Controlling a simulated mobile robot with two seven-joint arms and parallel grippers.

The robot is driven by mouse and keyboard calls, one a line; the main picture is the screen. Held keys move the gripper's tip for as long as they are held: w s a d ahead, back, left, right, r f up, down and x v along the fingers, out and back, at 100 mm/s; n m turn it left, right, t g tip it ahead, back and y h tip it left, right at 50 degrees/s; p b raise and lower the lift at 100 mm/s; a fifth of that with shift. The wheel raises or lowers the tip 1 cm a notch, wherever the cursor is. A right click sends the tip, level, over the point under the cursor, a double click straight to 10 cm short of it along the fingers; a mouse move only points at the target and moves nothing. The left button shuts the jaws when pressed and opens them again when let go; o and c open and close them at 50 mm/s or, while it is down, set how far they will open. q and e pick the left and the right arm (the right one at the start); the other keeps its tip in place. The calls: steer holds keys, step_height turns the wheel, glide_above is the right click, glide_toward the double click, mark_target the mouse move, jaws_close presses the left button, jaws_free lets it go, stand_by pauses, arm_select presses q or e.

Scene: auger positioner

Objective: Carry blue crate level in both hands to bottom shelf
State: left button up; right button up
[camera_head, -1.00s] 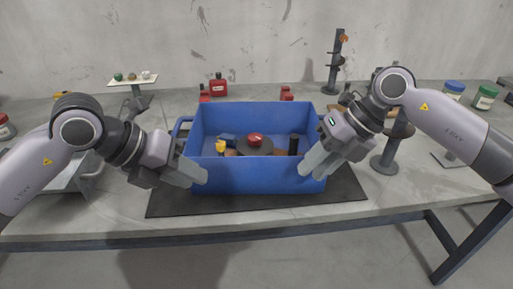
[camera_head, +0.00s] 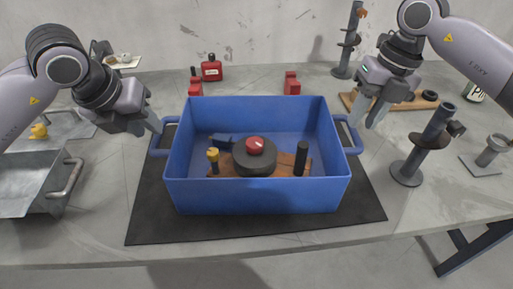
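The blue crate (camera_head: 258,197) sits level on a black mat (camera_head: 160,222) on the table. It has a left handle (camera_head: 157,143) and a right handle (camera_head: 354,137). Inside are a dark round part with a red knob (camera_head: 255,145), a yellow-topped piece, a black cylinder and a brown board. My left gripper (camera_head: 154,126) is open and empty, just above and beside the left handle. My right gripper (camera_head: 371,117) is open and empty, above and slightly right of the right handle. Neither visibly grips a handle. No shelf is in view.
A metal tray (camera_head: 28,185) stands at the left. A dark post stand (camera_head: 409,170) and a small grey fixture (camera_head: 490,151) stand at the right. The table's front edge lies close before the mat.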

mark_target(161, 137)
steer(key=shift+s, duration=0.1)
